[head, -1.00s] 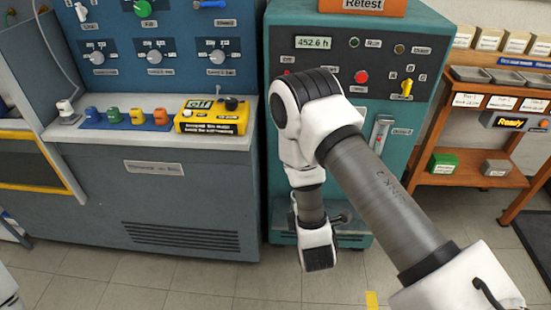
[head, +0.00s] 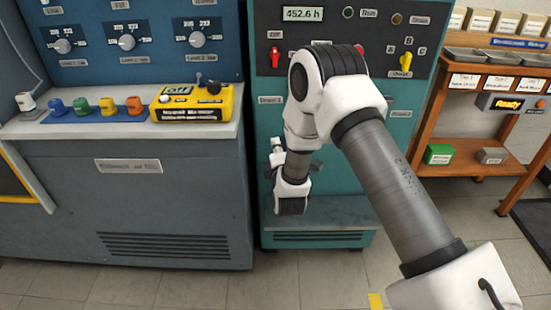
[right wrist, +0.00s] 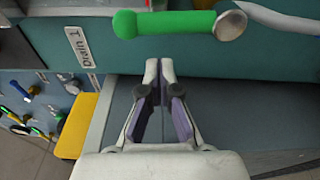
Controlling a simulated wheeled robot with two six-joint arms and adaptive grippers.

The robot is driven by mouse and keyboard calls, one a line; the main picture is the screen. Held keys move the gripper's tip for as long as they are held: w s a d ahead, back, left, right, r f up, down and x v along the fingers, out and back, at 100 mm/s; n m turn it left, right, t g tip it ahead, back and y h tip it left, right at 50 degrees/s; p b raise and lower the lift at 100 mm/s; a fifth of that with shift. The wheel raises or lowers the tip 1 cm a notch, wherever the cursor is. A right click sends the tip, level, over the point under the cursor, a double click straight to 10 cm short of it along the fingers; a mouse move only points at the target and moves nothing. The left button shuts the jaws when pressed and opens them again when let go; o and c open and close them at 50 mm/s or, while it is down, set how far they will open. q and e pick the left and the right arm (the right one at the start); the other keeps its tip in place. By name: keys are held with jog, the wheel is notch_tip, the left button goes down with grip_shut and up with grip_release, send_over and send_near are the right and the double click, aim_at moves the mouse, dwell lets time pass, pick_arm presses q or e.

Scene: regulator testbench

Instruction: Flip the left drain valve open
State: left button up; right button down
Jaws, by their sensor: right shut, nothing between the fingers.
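In the right wrist view a green valve handle (right wrist: 175,24) with a round metal end lies across the top. It is beside a "Drain 1" label (right wrist: 78,47) on the teal cabinet. In the head view the Drain 1 label (head: 270,99) is on the cabinet's front, and my right arm hides the green handle. My right gripper (right wrist: 159,68) is shut and empty, its fingertips just below the handle in the wrist picture with a small gap showing. My left gripper is out of view.
A grey bench carries a yellow control box (head: 190,103) and several coloured knobs left of the teal cabinet (head: 390,187). A wooden shelf (head: 470,160) stands to the right. The floor in front is clear.

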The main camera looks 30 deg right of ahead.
jog(key=shift+s+d+r, duration=0.15)
jog(key=shift+s+d, duration=0.95)
jog(key=shift+s, duration=0.05)
jog(key=shift+s+d+r+p, duration=0.1)
jog(key=shift+s+d+p, duration=0.3)
jog(key=shift+p, duration=0.5)
jog(key=shift+d, duration=0.1)
jog(key=shift+w, duration=0.1)
